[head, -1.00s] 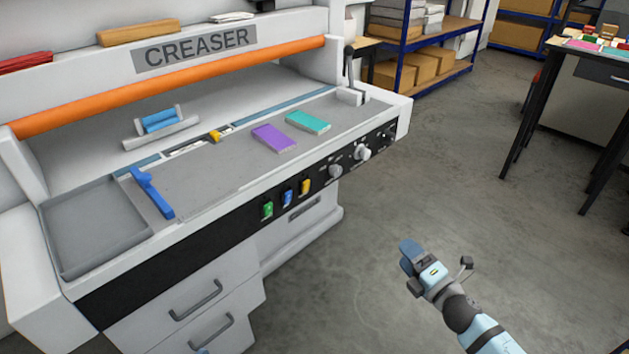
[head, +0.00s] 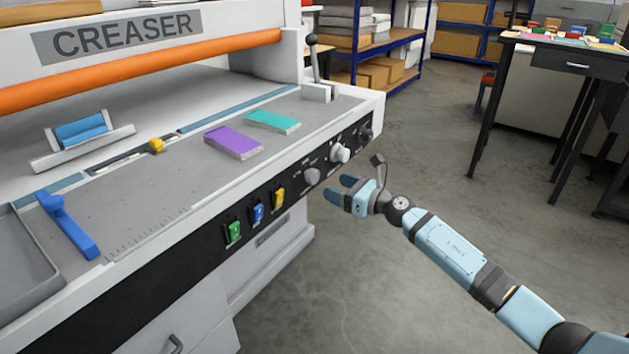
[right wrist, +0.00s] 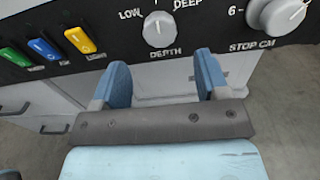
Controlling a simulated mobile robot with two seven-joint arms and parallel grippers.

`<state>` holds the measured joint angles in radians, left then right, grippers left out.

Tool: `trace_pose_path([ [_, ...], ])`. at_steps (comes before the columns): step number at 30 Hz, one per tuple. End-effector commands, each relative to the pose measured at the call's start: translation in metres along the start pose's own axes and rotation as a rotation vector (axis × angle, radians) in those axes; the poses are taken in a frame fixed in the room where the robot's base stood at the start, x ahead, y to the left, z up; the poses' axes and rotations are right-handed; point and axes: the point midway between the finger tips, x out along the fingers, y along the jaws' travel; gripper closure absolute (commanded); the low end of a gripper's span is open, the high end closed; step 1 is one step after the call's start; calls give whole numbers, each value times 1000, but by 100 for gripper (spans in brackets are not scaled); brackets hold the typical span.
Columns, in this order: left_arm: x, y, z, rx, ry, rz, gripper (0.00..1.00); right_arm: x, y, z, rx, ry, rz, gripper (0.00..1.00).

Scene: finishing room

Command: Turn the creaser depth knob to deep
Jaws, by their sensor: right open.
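The creaser depth knob (right wrist: 159,30) is a grey-white dial above the word DEPTH in the right wrist view, with LOW on its left and DEEP on its right. Its mark seems to point roughly up, between the two labels. In the head view the depth knob (head: 311,176) is on the black front panel, right of the yellow switch. My right gripper (head: 340,188) is open and empty, just in front of the panel. In the right wrist view its blue fingers (right wrist: 162,65) are spread below the knob, apart from it. My left gripper is out of view.
The larger STOP CM knob (right wrist: 276,14) is right of the depth knob. Green (head: 234,232), blue (head: 258,214) and yellow (head: 279,197) switches are to its left. Purple (head: 233,141) and teal (head: 272,121) pads lie on the creaser bed.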

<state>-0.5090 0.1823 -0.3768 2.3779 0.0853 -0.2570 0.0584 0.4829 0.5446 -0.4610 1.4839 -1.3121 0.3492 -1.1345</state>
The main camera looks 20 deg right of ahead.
Motion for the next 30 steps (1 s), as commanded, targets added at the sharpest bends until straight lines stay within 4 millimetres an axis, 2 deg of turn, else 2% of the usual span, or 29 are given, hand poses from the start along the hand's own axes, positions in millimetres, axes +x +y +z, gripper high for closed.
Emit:
trace_pose_path([
  [3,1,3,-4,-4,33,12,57,27,0,-1,2,-3,0,31],
  [9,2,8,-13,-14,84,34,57,59,0,-1,3,-1,0,31],
  [15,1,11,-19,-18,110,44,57,73,0,-1,3,-1,0,31],
  [23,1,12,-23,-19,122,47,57,74,0,0,2,0,0,31],
  [24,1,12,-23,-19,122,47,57,74,0,0,2,0,0,34],
  [30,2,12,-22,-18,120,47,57,74,0,0,2,0,0,80],
])
